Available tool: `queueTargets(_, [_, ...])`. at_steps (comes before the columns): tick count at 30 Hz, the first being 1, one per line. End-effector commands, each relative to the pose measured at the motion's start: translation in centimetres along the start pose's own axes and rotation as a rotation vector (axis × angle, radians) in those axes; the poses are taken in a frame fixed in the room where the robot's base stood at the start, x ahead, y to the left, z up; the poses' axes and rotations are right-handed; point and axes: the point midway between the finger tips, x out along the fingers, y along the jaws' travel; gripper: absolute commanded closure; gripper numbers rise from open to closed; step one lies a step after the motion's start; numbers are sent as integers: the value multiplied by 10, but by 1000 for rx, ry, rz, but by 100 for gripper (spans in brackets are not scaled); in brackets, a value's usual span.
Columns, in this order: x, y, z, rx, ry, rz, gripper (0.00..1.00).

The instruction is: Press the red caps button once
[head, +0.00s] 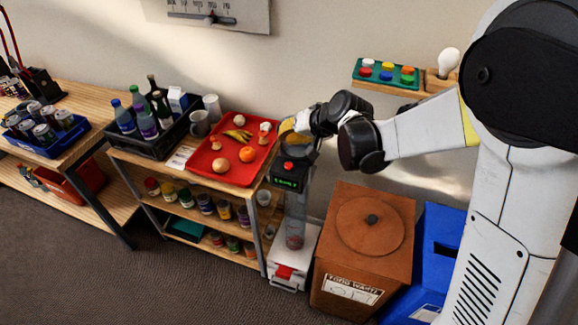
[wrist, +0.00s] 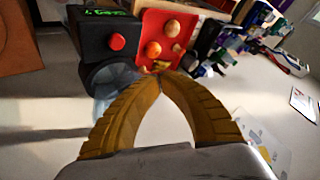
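The red caps button (head: 289,165) is a small round red cap on a black box (head: 288,180) with green lettering, on top of a clear upright tube (head: 296,218). In the wrist view the red button (wrist: 117,42) shows unobstructed on the black box (wrist: 95,27), up and left of the fingertips. My gripper (wrist: 161,78) has yellow ribbed fingers with their tips together and nothing seen between them. In the head view my gripper (head: 288,131) is just above and behind the button, apart from it as far as I can tell.
A red tray (head: 226,171) with fruit and mushrooms lies on the shelf left of the box. A black crate (head: 150,145) of bottles stands further left. A brown lidded bin (head: 345,262) and a blue bin (head: 425,255) stand to the right. A shelf of coloured buttons (head: 360,78) hangs on the wall.

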Motion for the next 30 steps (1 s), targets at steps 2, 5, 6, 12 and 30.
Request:
queueTargets(2, [9, 7, 7, 0, 0, 0, 100])
queueTargets(5, [19, 14, 14, 0, 0, 0, 100])
queueTargets(6, [23, 17, 17, 0, 0, 0, 100])
queueTargets(12, [43, 32, 31, 0, 0, 0, 100])
queueTargets(30, [51, 37, 37, 0, 0, 0, 100])
